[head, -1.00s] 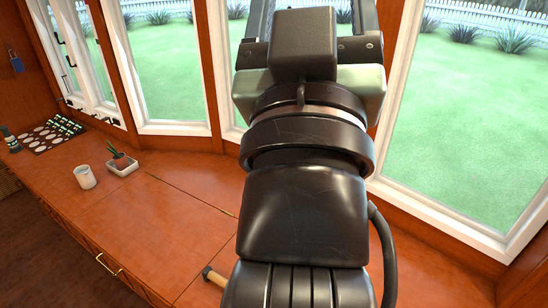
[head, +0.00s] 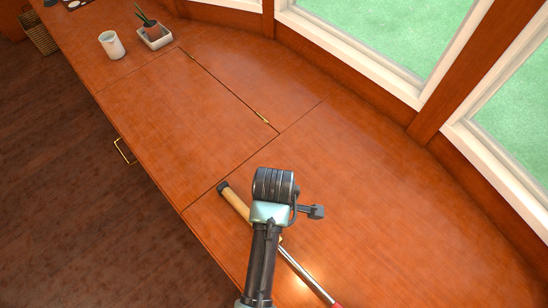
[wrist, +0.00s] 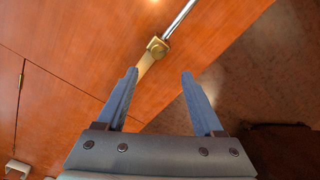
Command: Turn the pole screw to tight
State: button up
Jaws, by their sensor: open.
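A pole lies on the wooden counter, with a black-capped tan handle (head: 236,205), a silver rod (head: 298,267) and a red part at the lower edge of the head view. In the wrist view its brass collar (wrist: 158,47), with a small knob that looks like the pole screw (wrist: 152,43), sits just beyond and between the fingertips. The silver rod (wrist: 180,18) runs up and right from it. My gripper (wrist: 160,73) is open and empty, above the counter. Its left finger covers part of the handle. In the head view my arm hides the gripper and most of the collar.
The counter (head: 170,110) is clear around the pole, with flush panel seams and a brass hinge (head: 262,118). A white cup (head: 111,45) and a potted plant in a tray (head: 153,36) stand far off. Windows border the right; dark floor lies left.

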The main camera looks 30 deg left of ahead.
notch_tip(320, 180, down, 12)
jog(key=shift+w+r+b, duration=0.1)
jog(key=shift+r+b, duration=0.1)
jog(key=shift+b, duration=1.05)
grip_shut()
